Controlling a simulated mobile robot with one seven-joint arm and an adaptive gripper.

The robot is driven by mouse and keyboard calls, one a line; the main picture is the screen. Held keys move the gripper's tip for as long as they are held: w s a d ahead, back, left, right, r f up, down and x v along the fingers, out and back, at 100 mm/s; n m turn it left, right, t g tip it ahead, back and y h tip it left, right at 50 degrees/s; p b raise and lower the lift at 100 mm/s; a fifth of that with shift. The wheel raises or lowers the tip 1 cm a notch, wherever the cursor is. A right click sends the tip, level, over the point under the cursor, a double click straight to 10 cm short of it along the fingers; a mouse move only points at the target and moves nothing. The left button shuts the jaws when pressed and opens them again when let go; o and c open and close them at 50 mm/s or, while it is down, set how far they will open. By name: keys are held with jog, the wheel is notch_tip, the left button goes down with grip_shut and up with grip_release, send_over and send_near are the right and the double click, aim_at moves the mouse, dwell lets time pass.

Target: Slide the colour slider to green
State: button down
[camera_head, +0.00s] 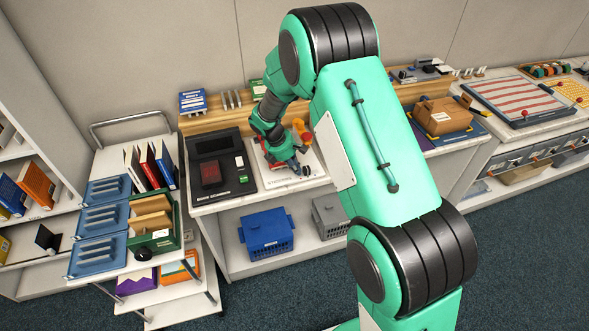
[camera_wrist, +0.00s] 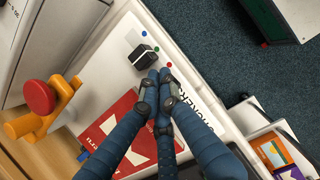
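The colour slider is a black block with a white stripe (camera_wrist: 143,54) on a white panel (camera_wrist: 118,56). Blue (camera_wrist: 142,33), green (camera_wrist: 153,45) and red (camera_wrist: 168,65) dots run in a row along its right side. The block stands nearest the green dot; its exact alignment is hard to judge. My gripper (camera_wrist: 155,76) has its dark blue fingers together, tips just below the block, near the red dot. Whether they touch the block I cannot tell. Nothing shows between the fingers. In the head view my gripper (camera_head: 297,166) is low over the panel (camera_head: 318,172).
A red-and-white booklet (camera_wrist: 104,129) lies beneath my fingers. An orange stand with a red knob (camera_wrist: 40,97) rises at the left. A black device (camera_head: 221,165) sits left of the panel. A brown box (camera_head: 442,115) stands to the right.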

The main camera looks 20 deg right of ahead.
jog(key=shift+a+p, duration=0.3)
jog(key=shift+a, duration=0.5)
jog(key=shift+a+r+p, duration=0.1)
jog(key=shift+a+p, duration=0.2)
jog(key=shift+a, duration=0.85)
jog(key=p+v, duration=0.2)
jog(key=v, duration=0.7)
jog(key=shift+a+r, duration=0.25)
jog(key=shift+r, duration=0.1)
